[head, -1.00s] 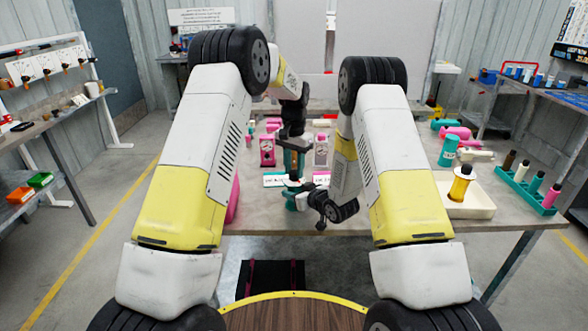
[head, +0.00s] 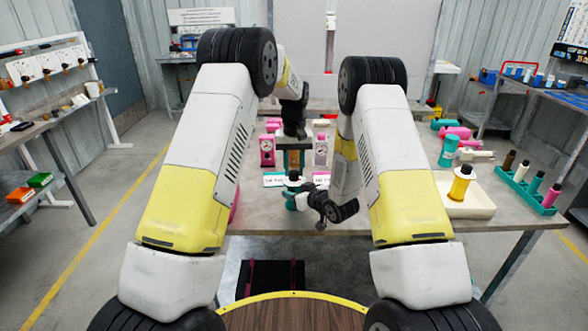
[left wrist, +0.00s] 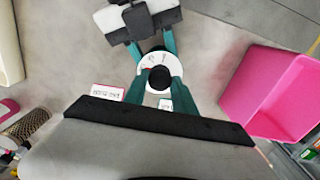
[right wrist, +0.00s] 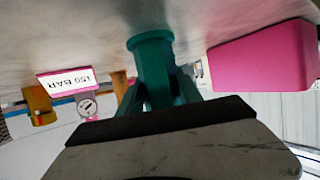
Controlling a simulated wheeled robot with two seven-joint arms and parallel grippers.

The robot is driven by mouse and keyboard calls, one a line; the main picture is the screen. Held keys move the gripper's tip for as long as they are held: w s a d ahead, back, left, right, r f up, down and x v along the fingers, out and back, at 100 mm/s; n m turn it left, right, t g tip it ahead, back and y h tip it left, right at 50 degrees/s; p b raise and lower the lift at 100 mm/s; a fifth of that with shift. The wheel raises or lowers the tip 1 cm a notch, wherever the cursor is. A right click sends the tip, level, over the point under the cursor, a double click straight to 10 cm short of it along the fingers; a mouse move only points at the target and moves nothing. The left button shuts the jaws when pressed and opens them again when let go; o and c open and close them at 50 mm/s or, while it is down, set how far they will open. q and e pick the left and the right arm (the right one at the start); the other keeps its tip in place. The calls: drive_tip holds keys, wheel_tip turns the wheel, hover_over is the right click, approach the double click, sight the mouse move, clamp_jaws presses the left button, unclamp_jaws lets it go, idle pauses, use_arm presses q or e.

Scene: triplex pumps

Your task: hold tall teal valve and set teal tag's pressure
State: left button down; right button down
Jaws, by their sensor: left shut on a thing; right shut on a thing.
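The teal valve (right wrist: 152,62) stands upright on the table, with a round base, a white dial (left wrist: 147,66) and a black knob (left wrist: 160,77) on top. My left gripper (left wrist: 157,82) reaches down from above, its teal fingers shut on the knob. My right gripper (right wrist: 158,98) is shut around the valve's teal body from the side. In the head view the valve (head: 291,200) shows below the left fingers. A teal-edged tag (head: 274,180) lies left of it and a pink-edged tag (head: 320,177) right. The teal tag's figures and the dial setting are too small to read.
Pink gauge units (head: 267,152) stand behind the valve, partly hidden by my left gripper. At right are a white tray (head: 470,207) with a yellow valve (head: 461,187) and a teal rack (head: 525,192) of cylinders.

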sight(294, 171)
use_arm(q)
drive_tip(key=shift+w, duration=0.1)
idle(0.3)
drive_tip(key=c, duration=1)
unclamp_jaws()
drive_tip(key=shift+r, duration=0.1)
wheel_tip(294, 171, up, 12)
drive_tip(key=shift+f, duration=0.1)
use_arm(e)
drive_tip(key=c, duration=0.7)
unclamp_jaws()
